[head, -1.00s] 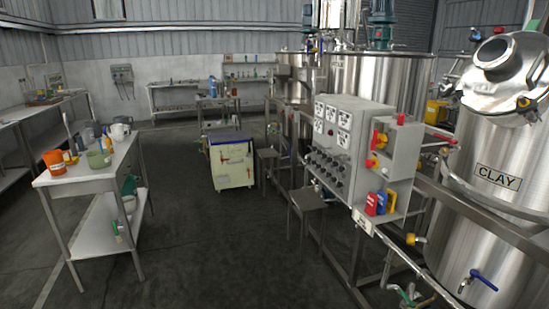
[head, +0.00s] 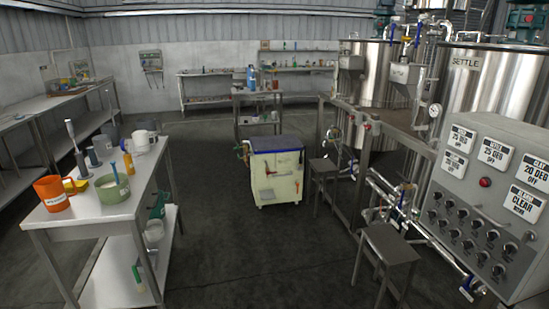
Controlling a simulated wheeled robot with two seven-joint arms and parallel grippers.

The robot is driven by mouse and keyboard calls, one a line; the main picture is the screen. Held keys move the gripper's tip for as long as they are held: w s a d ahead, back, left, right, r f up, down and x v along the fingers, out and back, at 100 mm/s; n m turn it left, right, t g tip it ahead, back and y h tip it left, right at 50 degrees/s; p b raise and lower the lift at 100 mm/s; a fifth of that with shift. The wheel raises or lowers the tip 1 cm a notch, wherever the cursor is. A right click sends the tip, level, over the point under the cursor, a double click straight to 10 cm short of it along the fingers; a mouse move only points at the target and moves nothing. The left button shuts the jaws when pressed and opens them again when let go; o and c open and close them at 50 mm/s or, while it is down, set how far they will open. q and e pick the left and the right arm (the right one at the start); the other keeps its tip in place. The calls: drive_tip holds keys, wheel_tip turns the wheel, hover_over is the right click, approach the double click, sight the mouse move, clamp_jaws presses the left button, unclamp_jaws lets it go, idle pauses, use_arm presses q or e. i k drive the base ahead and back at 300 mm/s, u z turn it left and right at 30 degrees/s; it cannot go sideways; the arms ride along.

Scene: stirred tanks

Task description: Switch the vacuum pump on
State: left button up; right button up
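Neither of my grippers is in the head view. I cannot identify a vacuum pump for certain. A cream cabinet (head: 276,180) with a dark blue top stands on the floor near the middle, with small fittings on its front. At the right edge is a grey control panel (head: 460,181) with several white displays, a red round button (head: 485,182) and rows of black knobs (head: 458,230). Some displays read OFF; one reads ALARM CLEAR.
A steel table (head: 140,195) at the left holds an orange mug (head: 51,193), a green bowl (head: 112,190) and other items. Two stools (head: 385,243) (head: 323,166) stand before the pipes. A tank labelled SETTLE (head: 485,95) is behind the panel. The central floor (head: 260,250) is clear.

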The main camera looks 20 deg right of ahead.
sight(509, 248)
drive_tip(key=z, duration=0.4)
drive_tip(key=i, duration=1.65)
drive_tip(key=z, duration=2)
drive_tip(key=i, duration=0.75)
drive_tip(key=z, duration=0.6)
